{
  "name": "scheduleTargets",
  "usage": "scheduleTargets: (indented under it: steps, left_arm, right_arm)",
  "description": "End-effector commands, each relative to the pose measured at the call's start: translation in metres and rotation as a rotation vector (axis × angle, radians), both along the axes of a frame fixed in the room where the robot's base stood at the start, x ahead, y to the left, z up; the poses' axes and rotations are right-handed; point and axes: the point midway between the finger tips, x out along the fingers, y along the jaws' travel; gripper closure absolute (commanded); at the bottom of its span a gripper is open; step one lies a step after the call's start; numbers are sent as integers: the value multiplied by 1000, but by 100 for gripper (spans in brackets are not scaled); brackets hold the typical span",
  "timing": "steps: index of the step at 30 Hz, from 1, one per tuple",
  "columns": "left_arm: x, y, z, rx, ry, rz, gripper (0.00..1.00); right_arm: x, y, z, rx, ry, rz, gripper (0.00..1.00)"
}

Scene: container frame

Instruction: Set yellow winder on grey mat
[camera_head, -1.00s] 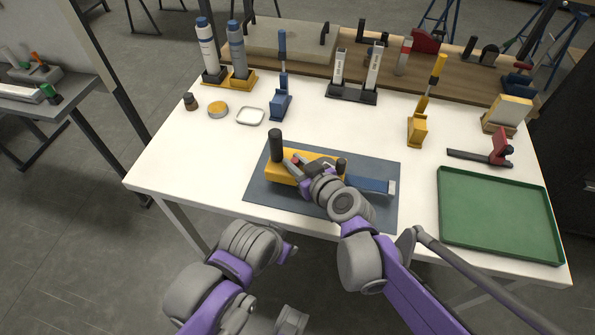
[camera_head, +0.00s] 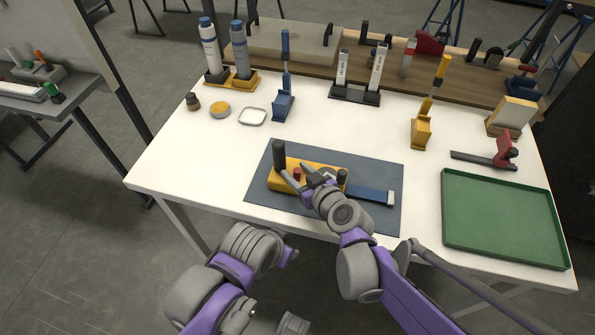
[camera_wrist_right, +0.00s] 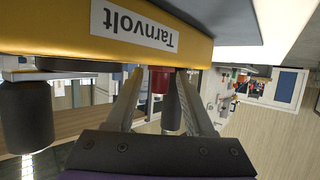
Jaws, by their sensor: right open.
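The yellow winder (camera_head: 330,177) lies on the grey mat (camera_head: 268,200). It has a tall black post at its left end, a smaller black knob at its right end and a red knob between. A blue strap (camera_head: 370,187) with a pale end runs from it to the right over the mat. My right gripper (camera_head: 295,169) is open at the winder, with the red knob between its fingers. In the right wrist view, the winder's side (camera_wrist_right: 70,45) bears a "Tarnvolt" label, and the fingers (camera_wrist_right: 158,74) stand apart around the red knob. My left gripper is out of view.
A green tray (camera_head: 506,255) lies right of the mat, with a red-and-black clamp (camera_head: 503,154) behind it. A yellow-handled tool (camera_head: 423,130), a blue tool (camera_head: 284,100) and two bottles (camera_head: 241,62) stand farther back. Bare white table surrounds the mat's left and back.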

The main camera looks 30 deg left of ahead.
Motion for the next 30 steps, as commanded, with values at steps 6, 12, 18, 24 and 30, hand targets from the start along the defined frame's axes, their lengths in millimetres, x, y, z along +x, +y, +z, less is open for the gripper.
scheduleTargets:
  steps: [6,12,18,24,30]
  left_arm:
    - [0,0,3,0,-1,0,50]
    - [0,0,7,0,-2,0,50]
    - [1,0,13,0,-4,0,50]
    - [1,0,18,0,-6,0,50]
    - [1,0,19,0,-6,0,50]
  right_arm:
    - [-2,-3,5,0,0,-1,47]
    - [-18,-30,18,0,0,-3,47]
    - [-39,-64,34,0,1,-4,47]
    - [-52,-86,45,0,0,-2,47]
    - [-58,-95,48,0,0,-1,47]
